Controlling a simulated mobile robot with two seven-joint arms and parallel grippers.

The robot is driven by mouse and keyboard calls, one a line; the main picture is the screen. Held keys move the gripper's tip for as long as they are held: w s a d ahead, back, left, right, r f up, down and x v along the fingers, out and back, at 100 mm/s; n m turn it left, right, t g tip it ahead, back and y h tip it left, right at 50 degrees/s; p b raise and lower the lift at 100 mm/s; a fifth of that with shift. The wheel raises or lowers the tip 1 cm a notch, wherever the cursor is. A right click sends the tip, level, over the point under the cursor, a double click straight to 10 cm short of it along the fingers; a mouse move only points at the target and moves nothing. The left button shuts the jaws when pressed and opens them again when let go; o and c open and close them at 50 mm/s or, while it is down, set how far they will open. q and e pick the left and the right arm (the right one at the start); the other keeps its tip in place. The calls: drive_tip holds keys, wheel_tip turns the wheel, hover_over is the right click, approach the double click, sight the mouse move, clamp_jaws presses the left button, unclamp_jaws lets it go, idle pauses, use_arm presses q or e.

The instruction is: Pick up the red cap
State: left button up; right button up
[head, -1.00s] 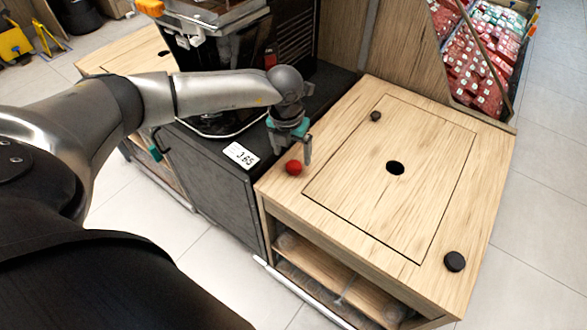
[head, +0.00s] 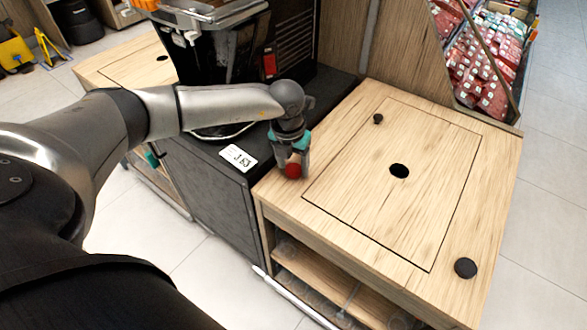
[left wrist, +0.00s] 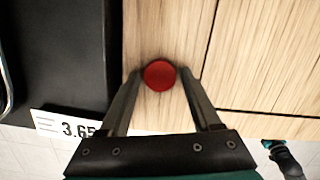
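The red cap (head: 293,171) is on the left part of the light wooden counter top, near its front edge. In the left wrist view the round red cap (left wrist: 159,75) sits between the two fingertips. My left gripper (head: 292,170) points down over the cap, with its fingers on either side of it. In the left wrist view the fingers of my left gripper (left wrist: 161,78) are open, with a narrow gap beside the cap. A small teal and dark part at the lower right of that view may be my right gripper; its fingers cannot be made out.
The wooden top (head: 350,230) has a dark hole (head: 399,171), a small dark knob (head: 378,118) and a black disc (head: 465,268). A dark cabinet with a price label (head: 238,158) and the juicer (head: 215,70) stand to the left. Red packages (head: 490,60) are behind.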

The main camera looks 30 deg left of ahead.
use_arm(q)
clamp_jaws()
idle(0.3)
drive_tip(key=shift+r, duration=0.1)
